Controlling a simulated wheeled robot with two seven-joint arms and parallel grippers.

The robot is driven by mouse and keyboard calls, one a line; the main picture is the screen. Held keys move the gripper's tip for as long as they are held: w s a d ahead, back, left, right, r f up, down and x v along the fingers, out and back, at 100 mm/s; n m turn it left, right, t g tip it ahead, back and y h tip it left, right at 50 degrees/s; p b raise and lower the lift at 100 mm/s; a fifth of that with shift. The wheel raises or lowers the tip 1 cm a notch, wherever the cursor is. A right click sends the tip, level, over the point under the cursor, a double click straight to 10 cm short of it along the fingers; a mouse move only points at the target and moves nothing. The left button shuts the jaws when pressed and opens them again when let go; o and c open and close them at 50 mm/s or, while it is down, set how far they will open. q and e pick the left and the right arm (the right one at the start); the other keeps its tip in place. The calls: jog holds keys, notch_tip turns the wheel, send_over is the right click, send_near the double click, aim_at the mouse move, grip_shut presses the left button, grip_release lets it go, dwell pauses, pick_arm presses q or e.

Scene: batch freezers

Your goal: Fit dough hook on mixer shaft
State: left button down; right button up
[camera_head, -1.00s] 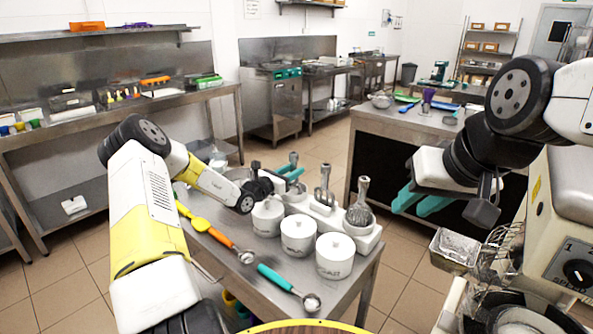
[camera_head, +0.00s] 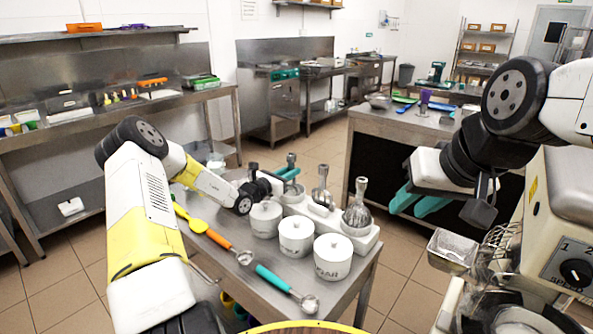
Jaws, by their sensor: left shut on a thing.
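A white stand (camera_head: 365,241) on the near steel table holds mixer attachments. The whisk (camera_head: 357,213) is at its right and another attachment (camera_head: 321,193) is in the middle. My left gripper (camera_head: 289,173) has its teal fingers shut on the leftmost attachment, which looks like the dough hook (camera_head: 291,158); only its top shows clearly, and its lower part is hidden. It appears still at the stand. My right gripper (camera_head: 418,203) is open and empty, left of the cream mixer (camera_head: 574,225). The mixer shaft cannot be made out.
White lidded canisters (camera_head: 333,262) stand in front of the stand. An orange-handled scoop (camera_head: 220,240) and a teal-handled scoop (camera_head: 277,282) lie near the table's front edge. A wire guard (camera_head: 497,243) and metal chute (camera_head: 452,249) are by the mixer.

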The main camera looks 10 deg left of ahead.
aim_at(288, 160)
pick_arm(q)
jog(key=shift+r, duration=2.5)
jog(key=s+a+r, duration=0.2)
jog(key=s+r, duration=0.2)
jog(key=shift+a, duration=0.35)
jog(key=shift+s, duration=0.1)
